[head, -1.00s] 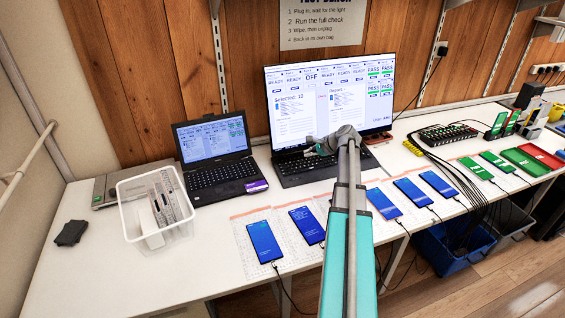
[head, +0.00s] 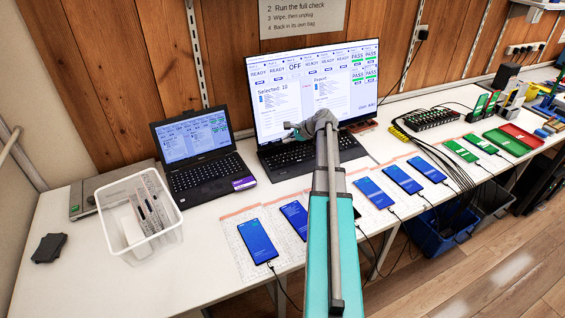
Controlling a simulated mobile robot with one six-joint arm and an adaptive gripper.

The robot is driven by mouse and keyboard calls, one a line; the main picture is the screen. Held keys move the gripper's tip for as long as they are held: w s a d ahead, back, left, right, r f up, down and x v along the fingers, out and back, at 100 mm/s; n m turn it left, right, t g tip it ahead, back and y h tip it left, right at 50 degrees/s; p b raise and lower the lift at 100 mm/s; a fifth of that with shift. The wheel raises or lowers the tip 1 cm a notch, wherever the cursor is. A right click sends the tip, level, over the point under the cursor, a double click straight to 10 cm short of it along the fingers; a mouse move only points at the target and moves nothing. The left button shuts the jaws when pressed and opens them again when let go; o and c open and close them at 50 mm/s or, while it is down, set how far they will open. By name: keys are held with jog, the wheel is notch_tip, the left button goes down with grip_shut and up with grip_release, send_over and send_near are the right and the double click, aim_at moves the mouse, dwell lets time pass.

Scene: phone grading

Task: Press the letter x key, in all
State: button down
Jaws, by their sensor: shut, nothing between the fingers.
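A black keyboard (head: 279,165) lies in front of the large monitor (head: 312,92). Single letters on it, the x key among them, are too small to make out. My gripper (head: 291,131) is shut and empty. It appears over the back left part of this keyboard, in front of the monitor's lower edge. Whether it touches a key cannot be told. My arm hides part of the keyboard's middle. A black laptop (head: 196,152) with its own keys stands open to the left.
Several blue-screen phones (head: 257,239) on paper sheets line the front edge, with cables hanging down. A cabled hub (head: 432,118) and a red tray (head: 514,139) are at the right.

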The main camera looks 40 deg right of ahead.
aim_at(281, 160)
jog(key=shift+f, duration=0.2)
jog(key=f+b, duration=0.2)
jog(key=b, duration=0.1)
jog(key=f+b, duration=0.2)
jog(key=f, duration=0.1)
jog(key=w+f+b, duration=0.1)
jog(key=f+b, duration=0.2)
jog(key=shift+d+f+b, duration=0.1)
jog(key=shift+f+b, duration=0.05)
jog(key=shift+b, duration=0.15)
jog(key=shift+f, duration=0.1)
dwell(1.4)
jog(key=shift+f+b, duration=0.3)
jog(key=shift+b, duration=0.1)
jog(key=shift+f+b, duration=0.35)
dwell(0.9)
jog(key=shift+r, duration=0.1)
dwell(0.4)
jog(key=shift+r+p, duration=0.7)
jog(key=shift+p, duration=0.1)
jog(key=shift+s+r+p, duration=0.15)
jog(key=shift+r+p, duration=1.1)
jog(key=shift+s+r+p, duration=0.15)
jog(key=shift+r+p, duration=1.1)
